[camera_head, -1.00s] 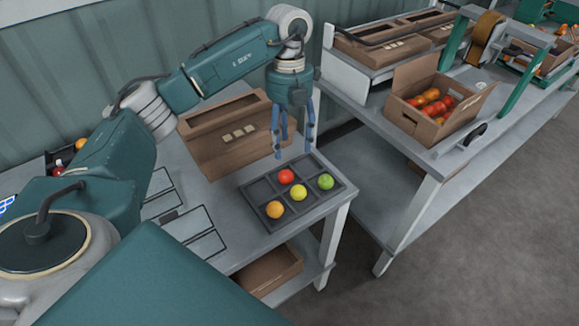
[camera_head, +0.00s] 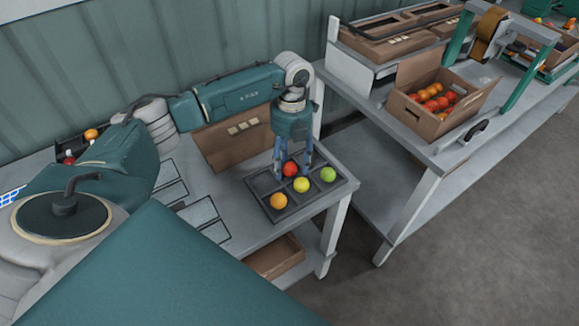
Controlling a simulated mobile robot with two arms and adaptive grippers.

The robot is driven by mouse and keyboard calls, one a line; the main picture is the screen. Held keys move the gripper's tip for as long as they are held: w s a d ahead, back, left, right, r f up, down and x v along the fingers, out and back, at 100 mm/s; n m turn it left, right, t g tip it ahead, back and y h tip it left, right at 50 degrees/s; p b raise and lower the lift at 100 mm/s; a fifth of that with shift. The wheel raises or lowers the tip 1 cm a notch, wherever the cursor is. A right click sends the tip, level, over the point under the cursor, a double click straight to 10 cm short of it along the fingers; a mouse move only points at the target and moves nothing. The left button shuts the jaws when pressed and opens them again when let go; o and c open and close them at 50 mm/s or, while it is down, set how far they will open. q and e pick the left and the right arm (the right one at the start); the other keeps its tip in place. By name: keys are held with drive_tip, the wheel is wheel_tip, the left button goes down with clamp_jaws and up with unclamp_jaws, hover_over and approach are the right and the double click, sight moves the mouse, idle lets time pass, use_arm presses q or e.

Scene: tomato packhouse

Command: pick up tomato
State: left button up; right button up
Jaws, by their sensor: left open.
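A dark compartment tray (camera_head: 257,183) lies on the near grey table. It holds a red tomato (camera_head: 290,169), a yellow tomato (camera_head: 301,185), a green tomato (camera_head: 328,174) and an orange tomato (camera_head: 278,201), each in its own compartment. My left gripper (camera_head: 291,172) points down over the tray with its blue fingers open. The fingers show on either side of the red tomato, low beside it. I cannot tell whether they touch it. My right gripper is not in view.
A cardboard box (camera_head: 232,140) stands behind the tray. An open carton (camera_head: 417,116) of red tomatoes sits on the bench to the right. A tape dispenser frame (camera_head: 524,78) stands beyond it. An empty-looking brown box (camera_head: 275,259) is on the lower shelf.

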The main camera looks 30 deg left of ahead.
use_arm(q)
drive_tip(key=c, duration=0.9)
